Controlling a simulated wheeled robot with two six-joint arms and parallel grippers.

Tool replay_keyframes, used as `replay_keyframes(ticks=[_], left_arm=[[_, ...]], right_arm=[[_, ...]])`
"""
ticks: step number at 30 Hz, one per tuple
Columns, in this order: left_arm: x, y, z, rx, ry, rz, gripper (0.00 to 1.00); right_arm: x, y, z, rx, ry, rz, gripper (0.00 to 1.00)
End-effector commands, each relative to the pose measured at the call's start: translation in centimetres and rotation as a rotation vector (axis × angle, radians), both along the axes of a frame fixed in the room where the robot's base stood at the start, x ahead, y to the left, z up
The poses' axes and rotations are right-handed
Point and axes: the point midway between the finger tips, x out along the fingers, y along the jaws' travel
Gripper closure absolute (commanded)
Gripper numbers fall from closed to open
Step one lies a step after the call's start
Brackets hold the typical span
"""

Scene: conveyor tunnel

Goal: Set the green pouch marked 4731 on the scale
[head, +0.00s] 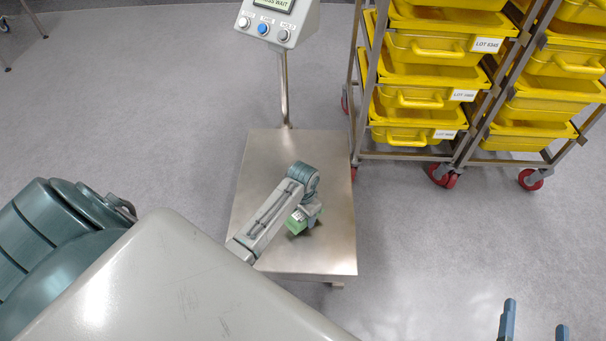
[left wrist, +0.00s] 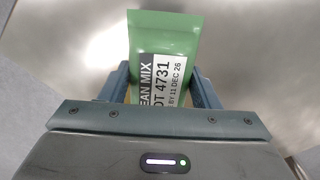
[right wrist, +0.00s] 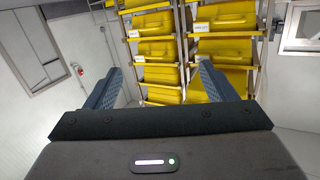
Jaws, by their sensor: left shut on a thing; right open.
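The green pouch (left wrist: 165,38) has a white label with 4731 on it. In the left wrist view it lies between the fingers of my left gripper (left wrist: 163,88), which is shut on it. In the head view the pouch (head: 296,222) shows beneath my left gripper (head: 307,217), over the steel platform of the scale (head: 330,252). I cannot tell whether the pouch touches the platform. The scale's post carries a display with buttons (head: 276,22). My right gripper (head: 535,325) is open and empty at the bottom right; it also shows in the right wrist view (right wrist: 165,85).
Steel racks with yellow bins (head: 420,95) on red-wheeled castors stand right of the scale, close to its platform. They also show in the right wrist view (right wrist: 155,50). The grey floor (head: 130,110) left of the scale is clear.

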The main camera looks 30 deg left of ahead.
Motion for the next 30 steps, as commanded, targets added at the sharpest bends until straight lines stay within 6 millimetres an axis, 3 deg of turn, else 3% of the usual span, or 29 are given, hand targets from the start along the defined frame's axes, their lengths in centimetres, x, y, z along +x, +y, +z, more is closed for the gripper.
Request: replay_keyframes(ticks=[6,9,21,22,24,25,30], left_arm=[[0.0,0.0,-2.2,0.000,0.000,0.000,0.72],[0.0,0.0,-2.5,0.001,-0.001,0.000,0.72],[0.0,0.0,-2.8,0.001,-0.001,0.000,0.72],[0.0,0.0,-2.8,0.001,-0.001,0.000,0.40],[0.0,0.0,-2.8,0.001,-0.001,0.000,0.26],[0.0,0.0,-2.8,0.001,-0.001,0.000,0.22],[-0.1,0.0,-2.8,0.001,-0.001,0.000,0.22]], right_arm=[[1.2,-0.3,4.1,-0.015,-0.230,-0.012,0.22],[1.3,-0.4,5.1,-0.018,-0.279,-0.014,0.22],[1.2,-0.4,5.2,-0.018,-0.281,-0.015,0.22],[1.2,-0.4,5.1,-0.018,-0.279,-0.015,0.22],[1.2,-0.4,5.1,-0.018,-0.279,-0.015,0.22],[1.2,-0.4,5.1,-0.018,-0.279,-0.015,0.22],[1.2,-0.4,5.1,-0.017,-0.279,-0.016,0.22]])
